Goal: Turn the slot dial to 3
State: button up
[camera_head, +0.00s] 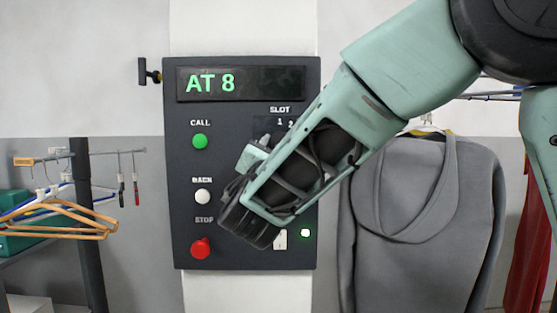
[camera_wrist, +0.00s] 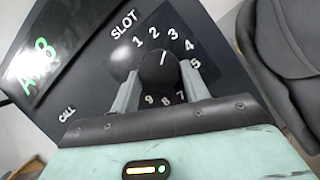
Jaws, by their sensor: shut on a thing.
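The slot dial (camera_wrist: 161,76) is a round black knob with a white pointer line, ringed by white numbers under the word SLOT in the wrist view. My gripper (camera_wrist: 160,70) is shut on the knob, one grey finger on each side. In the head view my arm hides the knob and fingertips. The dark control panel (camera_head: 188,122) has a display (camera_head: 240,84) reading "AT 8".
The panel also carries a green CALL button (camera_head: 200,141), a white BACK button (camera_head: 202,196), a red STOP button (camera_head: 200,248) and a lit green lamp (camera_head: 305,233). A grey hooded garment (camera_head: 415,210) hangs close on the right. Hangers (camera_head: 60,220) hang at left.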

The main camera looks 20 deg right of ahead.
jog(key=shift+m, duration=0.4)
jog(key=o, duration=1)
jog(key=b+v, duration=0.3)
jog(key=v, duration=1.4)
jog(key=shift+s+a, duration=0.15)
jog(key=shift+a, duration=0.1)
